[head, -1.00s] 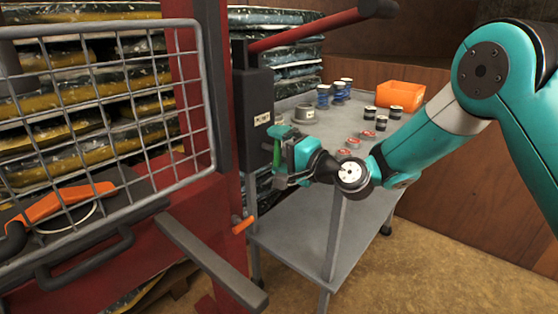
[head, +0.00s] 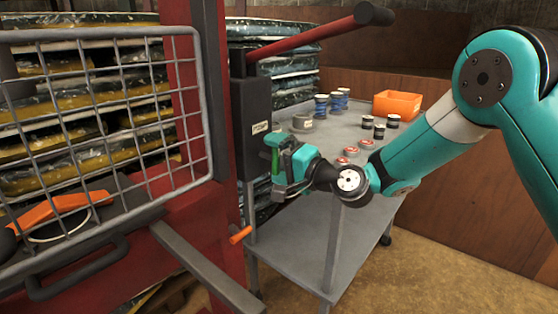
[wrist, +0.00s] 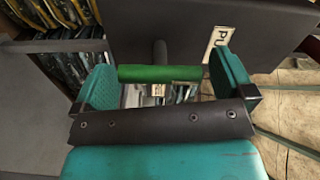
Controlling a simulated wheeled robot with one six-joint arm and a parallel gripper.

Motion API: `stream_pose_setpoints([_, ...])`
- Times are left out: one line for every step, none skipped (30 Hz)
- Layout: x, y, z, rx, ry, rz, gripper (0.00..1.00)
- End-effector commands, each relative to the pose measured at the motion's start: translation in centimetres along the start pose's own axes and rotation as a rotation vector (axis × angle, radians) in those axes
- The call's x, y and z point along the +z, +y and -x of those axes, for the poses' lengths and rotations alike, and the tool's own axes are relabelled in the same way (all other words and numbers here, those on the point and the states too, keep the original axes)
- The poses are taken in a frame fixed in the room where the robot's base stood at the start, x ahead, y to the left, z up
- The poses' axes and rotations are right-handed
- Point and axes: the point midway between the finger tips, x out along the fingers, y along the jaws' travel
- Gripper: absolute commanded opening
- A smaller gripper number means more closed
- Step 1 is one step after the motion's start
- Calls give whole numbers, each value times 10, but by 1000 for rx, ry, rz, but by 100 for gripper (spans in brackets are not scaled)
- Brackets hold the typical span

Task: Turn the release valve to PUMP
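The release valve has a green bar handle (wrist: 160,73) on a dark stem, in front of the dark pump box (head: 252,120). In the head view the handle (head: 275,160) stands roughly upright beside my gripper (head: 281,165). In the wrist view my gripper (wrist: 165,82) is open, its two teal fingers wide apart. The handle lies lengthwise across the gap, its ends close to both fingers; I cannot tell whether they touch.
A grey cart (head: 310,240) with cans, red-topped tins and an orange bin (head: 397,104) stands behind my gripper. A red pump lever (head: 310,35) reaches over the box. A wire mesh guard (head: 110,130) and the red lift frame are at the left.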

Motion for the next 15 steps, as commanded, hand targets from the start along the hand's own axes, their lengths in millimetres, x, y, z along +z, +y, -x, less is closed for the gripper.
stream_pose_setpoints([0,0,1,0,-1,-1,100])
stream_pose_setpoints([0,1,2,1,0,-1,100])
stream_pose_setpoints([0,1,4,2,0,0,100])
stream_pose_setpoints([0,2,7,2,0,-1,100])
stream_pose_setpoints([0,2,10,2,0,-2,100])
stream_pose_setpoints([0,3,16,4,0,-2,100])
stream_pose_setpoints([0,3,21,3,1,-3,100])
stream_pose_setpoints([-1,3,27,3,2,-3,100])
stream_pose_setpoints([0,3,36,4,3,-3,100])
stream_pose_setpoints([-1,4,43,4,3,-4,100])
stream_pose_setpoints([-1,4,51,4,4,-4,100])
stream_pose_setpoints([-1,4,62,3,5,-4,100])
stream_pose_setpoints([-1,4,70,4,5,-4,100])
stream_pose_setpoints([-2,4,78,4,5,-4,100])
stream_pose_setpoints([-1,4,88,3,6,-4,100])
